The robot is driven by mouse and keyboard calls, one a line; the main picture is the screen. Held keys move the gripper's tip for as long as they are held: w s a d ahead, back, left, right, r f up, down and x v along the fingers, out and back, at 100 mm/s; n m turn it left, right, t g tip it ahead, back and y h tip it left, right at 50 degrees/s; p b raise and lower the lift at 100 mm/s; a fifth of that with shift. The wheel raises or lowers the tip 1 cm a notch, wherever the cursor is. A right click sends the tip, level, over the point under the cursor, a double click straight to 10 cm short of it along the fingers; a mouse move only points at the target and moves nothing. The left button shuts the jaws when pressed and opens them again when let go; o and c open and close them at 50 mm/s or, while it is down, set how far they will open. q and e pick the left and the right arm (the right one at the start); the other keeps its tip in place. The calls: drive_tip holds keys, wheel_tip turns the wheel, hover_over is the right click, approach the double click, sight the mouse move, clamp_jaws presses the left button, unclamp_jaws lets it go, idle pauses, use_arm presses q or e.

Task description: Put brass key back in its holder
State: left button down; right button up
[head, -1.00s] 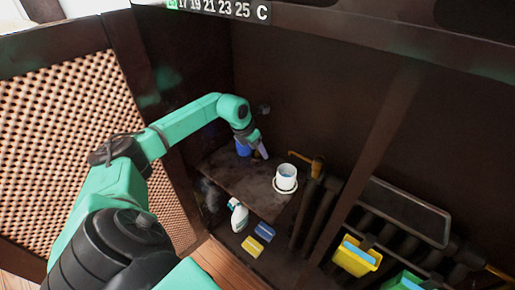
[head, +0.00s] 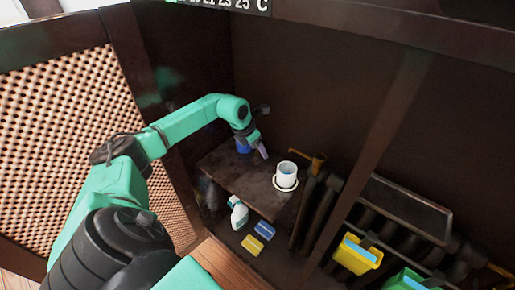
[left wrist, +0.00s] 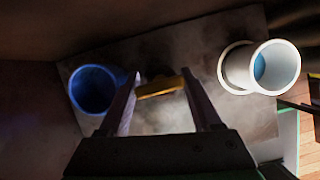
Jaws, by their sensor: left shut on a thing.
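My left gripper (head: 262,153) reaches down over a dark shelf board inside the cabinet. In the left wrist view its fingers (left wrist: 160,92) are shut on a short golden bar, which looks like the brass key (left wrist: 160,88). The bar lies crosswise between the fingertips, above the board. A small dark thing behind it is too dim to make out. A blue cup (left wrist: 92,90) stands left of the fingers, partly hidden by the gripper in the head view (head: 243,147). I cannot tell which thing is the key's holder. My right gripper is not in view.
Below are a spray bottle (head: 238,212), a yellow sponge (head: 253,244) and a blue one (head: 266,229). A yellow container (head: 357,255) is at right. The cabinet walls are close.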

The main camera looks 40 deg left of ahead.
use_arm(q)
drive_tip(key=shift+f, duration=0.2)
idle(0.3)
drive_tip(key=shift+f, duration=0.15)
unclamp_jaws()
